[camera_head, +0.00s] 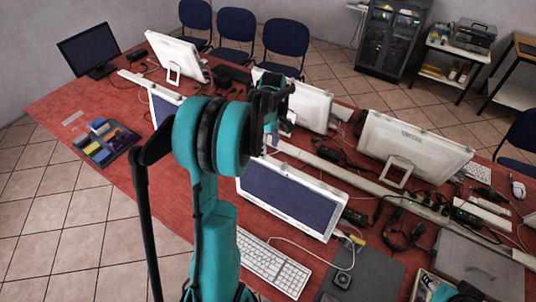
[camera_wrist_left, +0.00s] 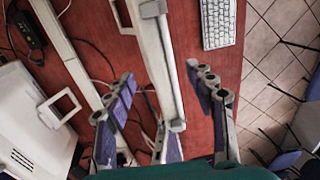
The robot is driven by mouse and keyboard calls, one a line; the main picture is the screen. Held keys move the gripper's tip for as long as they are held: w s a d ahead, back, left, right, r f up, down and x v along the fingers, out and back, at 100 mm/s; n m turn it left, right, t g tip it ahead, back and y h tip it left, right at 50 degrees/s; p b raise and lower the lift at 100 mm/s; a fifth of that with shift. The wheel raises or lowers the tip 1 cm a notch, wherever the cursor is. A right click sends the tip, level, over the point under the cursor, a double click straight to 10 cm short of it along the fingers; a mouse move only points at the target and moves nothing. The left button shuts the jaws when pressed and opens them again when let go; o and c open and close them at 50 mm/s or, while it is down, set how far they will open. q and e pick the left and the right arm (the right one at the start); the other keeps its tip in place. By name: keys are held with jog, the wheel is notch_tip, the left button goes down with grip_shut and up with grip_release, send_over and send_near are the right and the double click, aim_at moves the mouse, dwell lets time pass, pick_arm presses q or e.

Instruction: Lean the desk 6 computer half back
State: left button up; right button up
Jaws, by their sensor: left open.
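Several white all-in-one computers stand on the red table; no desk number is legible, so I cannot tell which is desk 6. My left gripper (camera_head: 272,97) is at the white computer (camera_head: 308,103) in the middle of the far row and partly covers it. In the left wrist view my open left gripper (camera_wrist_left: 164,100) has its purple-padded fingers apart. The narrow white edge of a computer (camera_wrist_left: 161,62), seen almost edge-on, runs between them, and I see gaps on both sides. Whether a finger touches it is unclear.
A near computer (camera_head: 290,197), with a keyboard (camera_head: 268,262), stands below my arm. Another computer (camera_head: 415,145) leans at the right. Cables and a white rail (camera_head: 350,176) run along the table's middle. Blue chairs (camera_head: 285,40) line the far side.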

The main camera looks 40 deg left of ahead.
aim_at(268, 158)
pick_arm(q)
jog(key=f, duration=0.7)
jog(key=shift+s+b, duration=0.2)
jog(key=shift+b, duration=0.2)
jog(key=shift+s+d+f, duration=0.1)
jog(key=shift+f, duration=0.2)
